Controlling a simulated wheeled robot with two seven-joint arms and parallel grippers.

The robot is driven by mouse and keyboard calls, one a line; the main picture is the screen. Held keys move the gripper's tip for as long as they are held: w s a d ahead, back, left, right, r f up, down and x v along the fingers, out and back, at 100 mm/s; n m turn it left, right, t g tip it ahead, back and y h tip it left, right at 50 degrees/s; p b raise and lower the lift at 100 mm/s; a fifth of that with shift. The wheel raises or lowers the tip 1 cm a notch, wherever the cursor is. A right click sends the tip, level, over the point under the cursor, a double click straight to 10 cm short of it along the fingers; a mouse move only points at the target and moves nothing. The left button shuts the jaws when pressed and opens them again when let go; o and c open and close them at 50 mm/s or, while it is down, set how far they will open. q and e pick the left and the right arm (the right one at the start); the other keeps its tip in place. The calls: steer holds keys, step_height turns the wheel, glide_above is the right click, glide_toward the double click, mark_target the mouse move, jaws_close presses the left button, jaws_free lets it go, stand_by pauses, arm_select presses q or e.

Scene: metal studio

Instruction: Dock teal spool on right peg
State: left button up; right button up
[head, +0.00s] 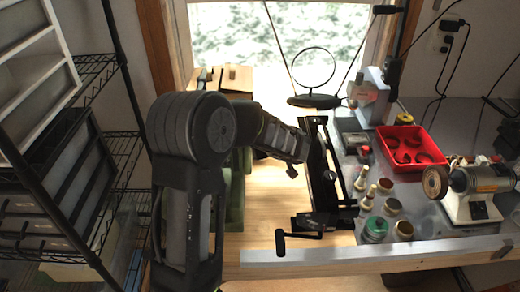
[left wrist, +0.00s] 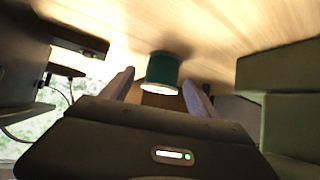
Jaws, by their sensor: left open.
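The teal spool (left wrist: 162,70) shows in the left wrist view as a short teal cylinder with a pale rim, close to the pale wooden tabletop. My left gripper (left wrist: 158,78) is open, with one finger on each side of the spool; I cannot tell whether either touches it. A brown patch shows just below the spool between the fingers. In the head view my left forearm (head: 285,140) reaches over the bench, and its fingers and the spool are hidden. I cannot make out the right peg in either view. My right gripper is out of view.
A dark green box (left wrist: 290,125) stands beside my left gripper. A black rail tool (head: 322,170) lies right of my forearm. Farther right are a red tray (head: 410,160), a green-lidded jar (head: 375,229), small bottles and a bench grinder (head: 475,190). Wire shelving (head: 125,150) stands left.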

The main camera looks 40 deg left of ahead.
arm_select(q)
steer(key=shift+c, duration=0.2)
jaws_close()
stand_by(0.8)
steer(key=shift+r, duration=0.1)
step_height(320, 180, up, 18)
steer(key=b, duration=0.2)
steer(key=shift+b, duration=0.4)
stand_by(0.6)
